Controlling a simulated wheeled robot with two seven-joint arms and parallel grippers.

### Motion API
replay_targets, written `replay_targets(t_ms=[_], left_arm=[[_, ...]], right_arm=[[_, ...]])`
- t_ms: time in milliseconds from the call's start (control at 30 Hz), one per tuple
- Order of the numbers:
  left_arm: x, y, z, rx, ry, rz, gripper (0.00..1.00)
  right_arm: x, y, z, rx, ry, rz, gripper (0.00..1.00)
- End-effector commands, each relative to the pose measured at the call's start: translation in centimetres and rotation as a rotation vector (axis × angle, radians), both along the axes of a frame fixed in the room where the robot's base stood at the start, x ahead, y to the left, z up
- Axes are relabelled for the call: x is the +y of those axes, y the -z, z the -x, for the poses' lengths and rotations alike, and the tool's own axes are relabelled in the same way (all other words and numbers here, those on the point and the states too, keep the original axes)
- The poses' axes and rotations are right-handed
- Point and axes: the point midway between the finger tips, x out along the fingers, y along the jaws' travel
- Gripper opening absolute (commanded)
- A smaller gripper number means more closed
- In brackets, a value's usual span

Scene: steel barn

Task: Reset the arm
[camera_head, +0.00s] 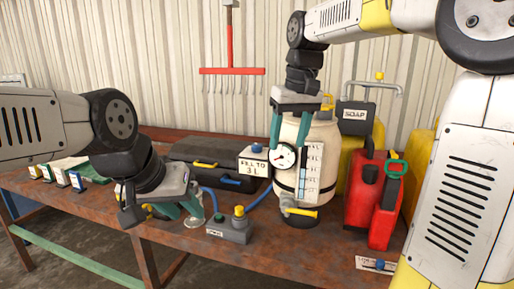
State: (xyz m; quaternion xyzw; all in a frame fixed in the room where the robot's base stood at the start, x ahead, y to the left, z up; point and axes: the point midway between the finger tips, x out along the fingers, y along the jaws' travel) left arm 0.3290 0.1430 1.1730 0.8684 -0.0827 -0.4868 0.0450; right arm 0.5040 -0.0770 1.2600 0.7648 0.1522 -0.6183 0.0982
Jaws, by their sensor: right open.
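My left gripper (184,210) reaches in from the left, low over the bench, with its teal fingers pointing down. A small clear item (196,221) shows right by its fingertips; whether the fingers hold it I cannot tell. My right gripper (288,145) hangs in front of the white tank (322,140), its two teal fingers spread apart with nothing between them. A round gauge (284,157) on the tank shows just below and behind those fingers.
A red rake (230,71) hangs on the wall.

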Motion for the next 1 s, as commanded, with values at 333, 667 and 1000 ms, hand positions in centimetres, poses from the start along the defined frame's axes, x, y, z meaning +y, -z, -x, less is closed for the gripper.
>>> replay_targets(t_ms=[333,667,1000], left_arm=[[0.0,0.0,0.0,0.0,0.0,0.0,0.36],[0.0,0.0,0.0,0.0,0.0,0.0,0.36],[0.0,0.0,0.0,0.0,0.0,0.0,0.36]], right_arm=[[-5.6,4.4,12.5,-0.21,0.199,-0.137,0.57],[-6.5,8.6,17.4,-0.302,0.291,-0.194,0.57],[-6.5,8.8,17.5,-0.303,0.293,-0.195,0.57]])
